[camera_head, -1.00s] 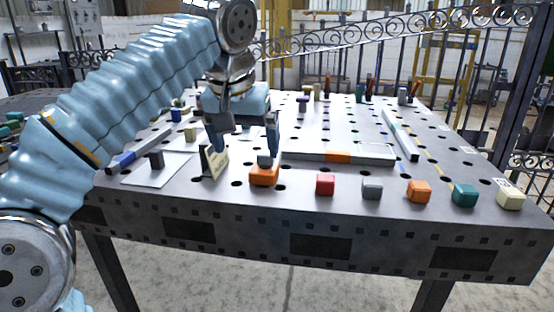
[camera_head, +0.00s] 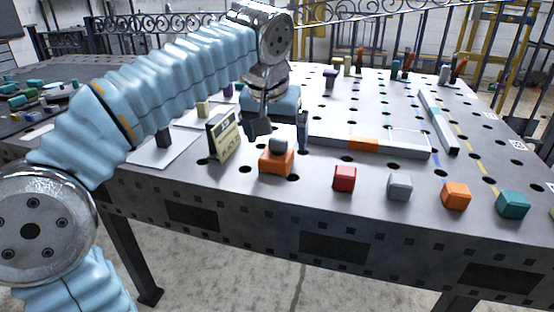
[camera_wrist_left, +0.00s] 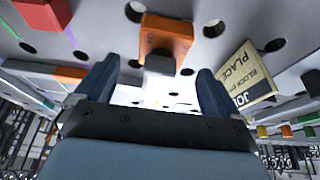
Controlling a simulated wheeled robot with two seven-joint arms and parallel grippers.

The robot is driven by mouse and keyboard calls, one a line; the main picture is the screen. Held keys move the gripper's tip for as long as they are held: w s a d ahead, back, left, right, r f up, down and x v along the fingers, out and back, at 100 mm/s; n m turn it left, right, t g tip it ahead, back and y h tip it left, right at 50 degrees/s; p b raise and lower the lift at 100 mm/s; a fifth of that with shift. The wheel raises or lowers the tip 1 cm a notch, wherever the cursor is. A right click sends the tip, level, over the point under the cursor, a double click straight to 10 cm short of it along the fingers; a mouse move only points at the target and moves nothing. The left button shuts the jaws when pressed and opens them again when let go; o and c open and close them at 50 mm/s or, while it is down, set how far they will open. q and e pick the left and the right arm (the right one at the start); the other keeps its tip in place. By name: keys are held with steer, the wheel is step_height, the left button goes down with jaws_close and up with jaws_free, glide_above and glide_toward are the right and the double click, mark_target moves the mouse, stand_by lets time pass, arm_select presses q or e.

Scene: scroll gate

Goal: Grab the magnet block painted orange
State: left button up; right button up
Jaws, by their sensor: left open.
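An orange block with a grey knob on top (camera_head: 276,163) sits on the metal table near its front edge. In the left wrist view this orange block (camera_wrist_left: 165,35) shows at the upper middle, its grey knob pointing toward my gripper. My left gripper (camera_head: 281,131) is open and empty, just behind and above the block in the head view. In the left wrist view my left gripper (camera_wrist_left: 158,70) has one finger on each side of the knob's line, apart from the block. A plain orange cube (camera_head: 456,196) sits farther right. My right gripper is out of view.
A small upright sign (camera_head: 224,137) stands close left of the block. A red cube (camera_head: 344,178), a grey cube (camera_head: 399,187) and a teal cube (camera_head: 512,204) line the front edge. A long bar with an orange section (camera_head: 365,144) lies behind them.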

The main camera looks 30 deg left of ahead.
mark_target(276, 139)
arm_select(q)
steer(key=x, duration=0.4)
steer(key=shift+w+a+f, duration=0.1)
steer(key=shift+a+f, duration=0.1)
steer(key=shift+f, duration=0.15)
steer(key=shift+c, duration=0.4)
steer(key=c, duration=1.7)
jaws_close()
steer(key=shift+r, duration=0.2)
